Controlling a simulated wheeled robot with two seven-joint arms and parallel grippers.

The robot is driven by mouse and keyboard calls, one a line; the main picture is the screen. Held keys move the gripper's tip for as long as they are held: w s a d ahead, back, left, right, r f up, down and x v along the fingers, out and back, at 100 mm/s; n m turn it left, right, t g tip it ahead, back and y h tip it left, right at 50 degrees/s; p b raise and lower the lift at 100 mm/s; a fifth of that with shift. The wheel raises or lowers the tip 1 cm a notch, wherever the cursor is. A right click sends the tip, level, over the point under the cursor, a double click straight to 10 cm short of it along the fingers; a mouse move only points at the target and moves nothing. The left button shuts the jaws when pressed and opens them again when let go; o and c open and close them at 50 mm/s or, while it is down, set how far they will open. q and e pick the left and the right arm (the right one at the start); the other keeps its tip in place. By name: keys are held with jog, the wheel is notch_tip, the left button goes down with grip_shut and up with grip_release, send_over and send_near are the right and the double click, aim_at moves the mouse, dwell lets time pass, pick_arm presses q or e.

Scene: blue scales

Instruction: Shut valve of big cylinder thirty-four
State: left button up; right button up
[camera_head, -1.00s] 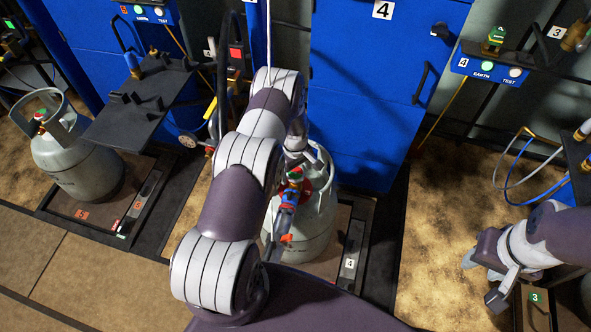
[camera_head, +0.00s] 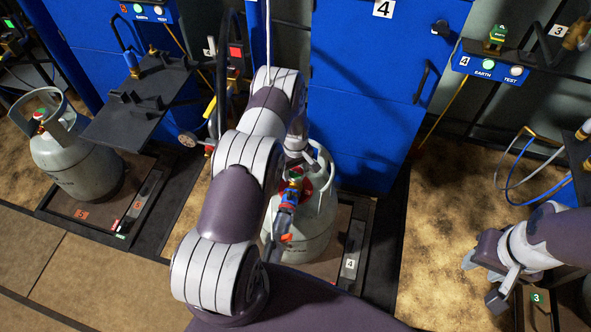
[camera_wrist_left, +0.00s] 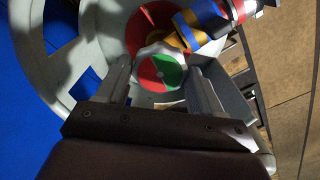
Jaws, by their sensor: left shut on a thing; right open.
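The big grey cylinder (camera_head: 318,215) stands on scale 4 in the middle of the head view, partly hidden by my left arm. No number thirty-four is readable on it. Its valve knob (camera_wrist_left: 160,72), with red and green sectors, faces the left wrist camera inside the cylinder's collar (camera_wrist_left: 85,88). My left gripper (camera_wrist_left: 161,84) has one finger on each side of the knob and is shut on it. A coloured hose connector (camera_wrist_left: 195,25) is at the valve, beside the knob. My right gripper (camera_head: 484,284) is open and empty at the lower right of the head view.
Another grey cylinder (camera_head: 75,160) stands on scale 5 at the left. A dark shelf (camera_head: 138,112) juts out between the two. The blue cabinet (camera_head: 365,90) is behind the middle cylinder. Blue and white hoses (camera_head: 512,170) hang at the right. Bare floor (camera_head: 445,215) lies right of scale 4.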

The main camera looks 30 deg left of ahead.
pick_arm(q)
jog(key=m+b, duration=0.1)
jog(key=m, duration=0.2)
jog(key=shift+f+m, duration=0.1)
jog(key=shift+m, duration=0.2)
jog(key=m+b, duration=0.1)
jog(key=m, duration=0.3)
jog(key=shift+b, duration=0.35)
jog(key=m+b, duration=0.1)
jog(key=m, duration=0.8)
jog(key=shift+b, duration=0.35)
jog(key=m, duration=0.8)
jog(key=shift+m+b, duration=0.3)
jog(key=shift+b, duration=0.1)
jog(key=m, duration=0.4)
jog(key=shift+m, duration=1.9)
